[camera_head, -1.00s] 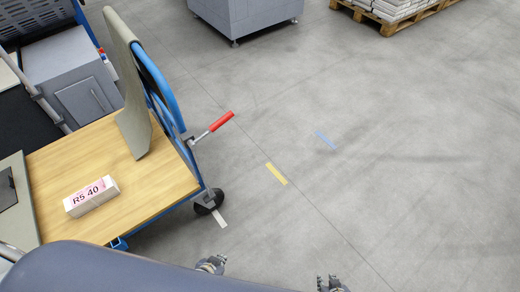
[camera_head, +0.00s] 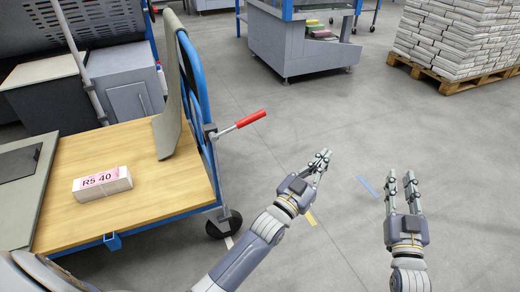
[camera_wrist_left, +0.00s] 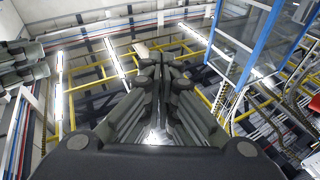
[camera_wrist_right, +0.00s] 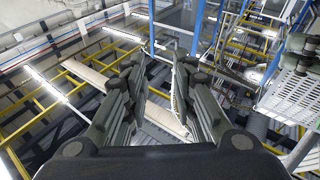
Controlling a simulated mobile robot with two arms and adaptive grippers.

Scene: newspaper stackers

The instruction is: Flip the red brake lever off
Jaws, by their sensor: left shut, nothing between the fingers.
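The red brake lever (camera_head: 251,118) sticks out to the right from the blue frame of a cart (camera_head: 197,95), its red grip on a grey metal rod. My left gripper (camera_head: 321,158) is shut and empty, to the right of the lever's red grip and lower in the head view, apart from it. Its closed fingers also show in the left wrist view (camera_wrist_left: 163,62). My right gripper (camera_head: 401,178) is open and empty, further right over bare floor. A gap shows between its fingers in the right wrist view (camera_wrist_right: 159,62). Neither wrist view shows the lever.
The cart's wooden deck (camera_head: 80,205) carries a bundle marked "R5 40" (camera_head: 102,184). A black wheel (camera_head: 223,225) stands at its near corner. A grey machine (camera_head: 300,48) is at the back, and stacked paper (camera_head: 455,38) sits on a pallet (camera_head: 450,84) at right. The floor between is clear.

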